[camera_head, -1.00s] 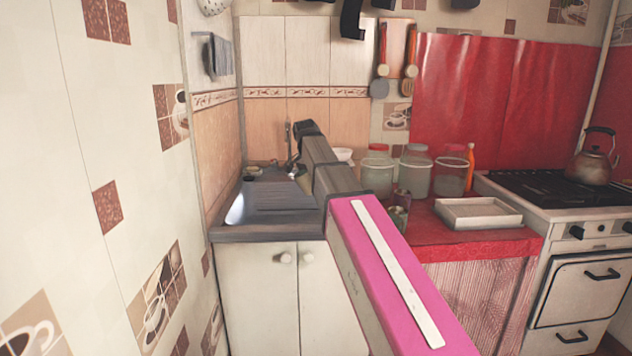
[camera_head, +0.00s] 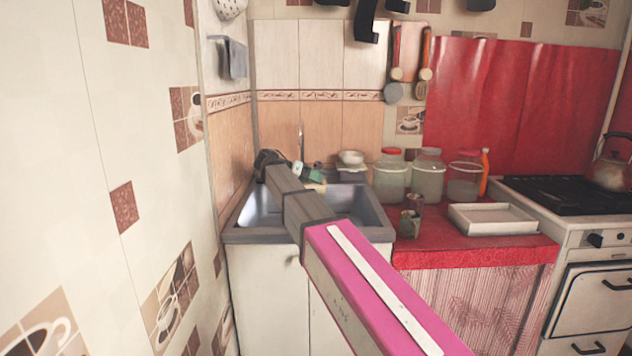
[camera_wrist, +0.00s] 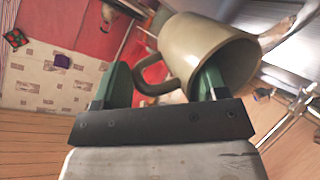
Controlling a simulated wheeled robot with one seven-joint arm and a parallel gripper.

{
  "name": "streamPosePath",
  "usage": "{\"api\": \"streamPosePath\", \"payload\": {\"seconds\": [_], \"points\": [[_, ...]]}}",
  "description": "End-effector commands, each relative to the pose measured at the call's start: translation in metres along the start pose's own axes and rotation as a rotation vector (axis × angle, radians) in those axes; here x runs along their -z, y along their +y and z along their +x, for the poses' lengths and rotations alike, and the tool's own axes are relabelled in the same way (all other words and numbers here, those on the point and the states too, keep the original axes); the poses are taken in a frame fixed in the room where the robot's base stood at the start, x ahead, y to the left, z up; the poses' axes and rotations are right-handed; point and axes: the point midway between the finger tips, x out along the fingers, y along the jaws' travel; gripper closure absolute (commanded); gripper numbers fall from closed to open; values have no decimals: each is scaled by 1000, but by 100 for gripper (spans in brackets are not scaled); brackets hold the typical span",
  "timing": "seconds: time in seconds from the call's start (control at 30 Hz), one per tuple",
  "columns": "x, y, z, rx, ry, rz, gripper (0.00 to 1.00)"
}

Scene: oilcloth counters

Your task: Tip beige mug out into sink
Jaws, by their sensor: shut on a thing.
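The beige mug (camera_wrist: 200,45) is large in the wrist view, with its handle between the green fingers and its open mouth turned to the right of the picture. My gripper (camera_wrist: 165,76) is shut on the mug; the right finger overlaps the mug's side, and the exact contact is partly hidden. In the head view my gripper (camera_head: 308,172) is over the back of the steel sink (camera_head: 365,205), partly behind my arm. The mug is hard to make out there. What is inside the mug cannot be seen.
A tap (camera_head: 300,142) rises behind the sink, close to my gripper. A white bowl (camera_head: 351,157) sits at the back. Several glass jars (camera_head: 428,175), a small dark green cup (camera_head: 410,224) and a white tray (camera_head: 491,218) stand on the red counter (camera_head: 440,246). A tiled wall is at left.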

Motion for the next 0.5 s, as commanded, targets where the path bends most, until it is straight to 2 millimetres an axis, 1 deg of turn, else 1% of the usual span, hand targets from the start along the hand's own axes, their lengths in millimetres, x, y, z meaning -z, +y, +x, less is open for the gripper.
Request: {"api": "streamPosePath", "payload": {"seconds": [0.03, 0.2, 0.5], "points": [[-2, -4, -3, -30, 27, -9, 82], [-6, -11, -10, -132, 117, -34, 82], [-8, -18, -26, -294, 257, -71, 83]]}}
